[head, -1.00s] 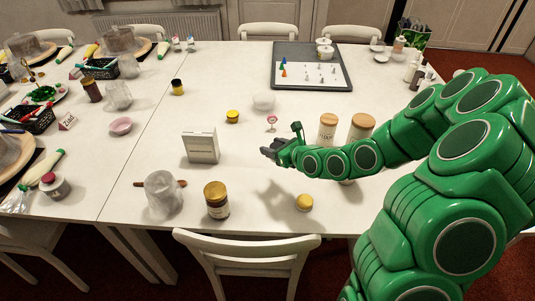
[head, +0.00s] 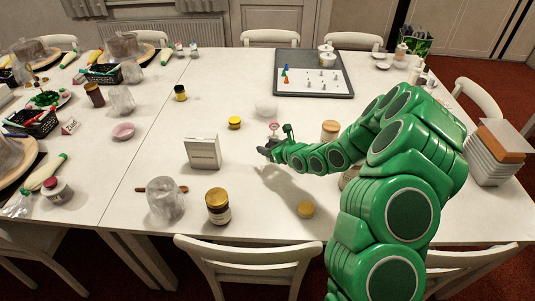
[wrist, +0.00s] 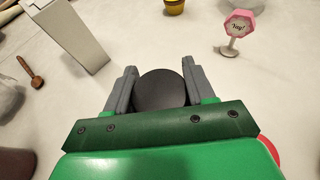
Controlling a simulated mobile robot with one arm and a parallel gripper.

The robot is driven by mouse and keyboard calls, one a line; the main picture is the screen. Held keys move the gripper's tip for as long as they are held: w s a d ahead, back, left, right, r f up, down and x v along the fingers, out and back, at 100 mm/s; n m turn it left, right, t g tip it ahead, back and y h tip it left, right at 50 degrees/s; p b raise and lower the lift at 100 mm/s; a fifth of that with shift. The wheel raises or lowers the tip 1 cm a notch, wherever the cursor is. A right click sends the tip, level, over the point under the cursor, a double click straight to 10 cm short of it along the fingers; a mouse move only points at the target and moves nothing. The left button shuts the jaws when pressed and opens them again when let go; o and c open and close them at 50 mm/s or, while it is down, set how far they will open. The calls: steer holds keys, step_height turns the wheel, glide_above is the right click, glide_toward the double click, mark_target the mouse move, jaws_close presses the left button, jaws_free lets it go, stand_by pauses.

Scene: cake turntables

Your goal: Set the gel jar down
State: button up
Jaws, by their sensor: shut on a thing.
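The gel jar, seen from above as a dark round top (wrist: 160,90), sits between the two grey fingers of my gripper (wrist: 159,70) in the wrist view. The fingers are shut on its sides. In the head view my gripper (head: 266,151) is over the middle of the white table, right of the white box. The jar cannot be told apart from the dark fingers there. Its underside is hidden, so I cannot tell whether it touches the table.
A white box (head: 203,152) stands left of my gripper. A small pink sign (wrist: 240,24) and a yellow-lidded pot (head: 235,122) are beyond it. A brown gold-lidded jar (head: 218,206) and a clear upturned container (head: 164,199) stand nearer. Bare table lies between them.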

steer(key=shift+w+a+f, duration=0.2)
steer(key=shift+w+f, duration=0.6)
steer(key=shift+f, duration=0.15)
steer(key=shift+w+a+f, duration=0.1)
steer(key=shift+w+f, duration=0.15)
steer(key=shift+f, duration=1.55)
steer(key=shift+f, duration=0.1)
steer(key=o, duration=1.1)
steer(key=shift+c, duration=0.2)
steer(key=shift+s+d+r, duration=0.15)
steer(key=shift+d+r, duration=0.05)
steer(key=shift+d, duration=0.05)
steer(key=v, duration=1.1)
steer(key=shift+s+d, duration=0.15)
steer(key=shift+s, duration=0.05)
